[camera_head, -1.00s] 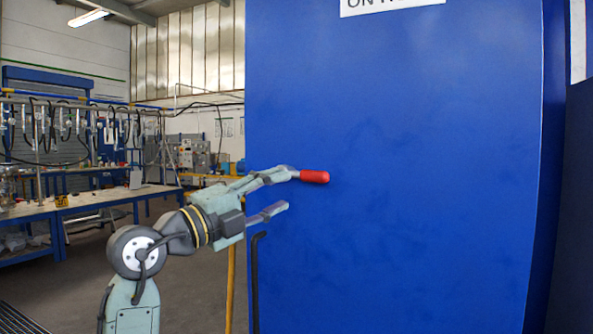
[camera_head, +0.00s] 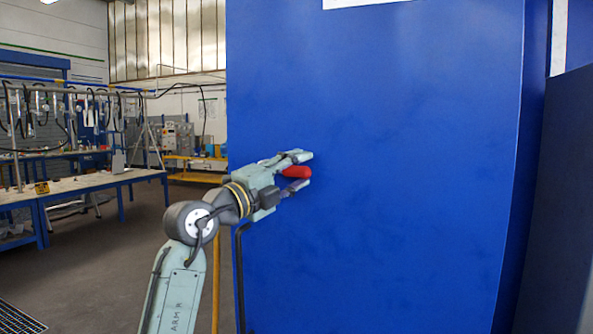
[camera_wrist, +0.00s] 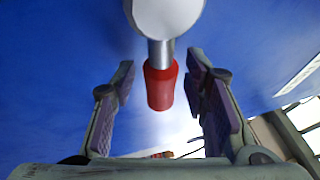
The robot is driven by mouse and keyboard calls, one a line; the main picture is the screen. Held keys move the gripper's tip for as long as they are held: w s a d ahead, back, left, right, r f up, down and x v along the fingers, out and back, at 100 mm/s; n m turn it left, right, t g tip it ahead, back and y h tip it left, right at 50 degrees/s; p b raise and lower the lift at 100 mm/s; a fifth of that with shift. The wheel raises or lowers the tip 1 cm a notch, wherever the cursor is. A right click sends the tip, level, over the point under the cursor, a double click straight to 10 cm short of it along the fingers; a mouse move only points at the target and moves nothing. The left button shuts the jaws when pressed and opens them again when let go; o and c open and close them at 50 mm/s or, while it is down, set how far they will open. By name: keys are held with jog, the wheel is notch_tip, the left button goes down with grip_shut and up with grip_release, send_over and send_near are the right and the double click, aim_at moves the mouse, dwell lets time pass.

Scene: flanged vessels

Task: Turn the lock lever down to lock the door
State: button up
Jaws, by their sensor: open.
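The lock lever has a red grip (camera_head: 297,172) on the blue door (camera_head: 400,190). In the wrist view the red grip (camera_wrist: 160,87) hangs from a short metal shaft below a pale round hub (camera_wrist: 165,15). My gripper (camera_head: 304,171) is open, with one finger above the grip and one below it in the head view. In the wrist view my gripper (camera_wrist: 161,78) has a padded finger on each side of the grip, with a visible gap on both sides. The hub and shaft are hidden in the head view.
A black bent bar (camera_head: 240,275) and a yellow post (camera_head: 216,280) stand below my arm at the door's left edge. A dark panel (camera_head: 555,200) stands at the right. Workbenches (camera_head: 90,185) are far off at the left, with open floor before them.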

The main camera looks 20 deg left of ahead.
jog(key=shift+c, duration=0.5)
grip_shut()
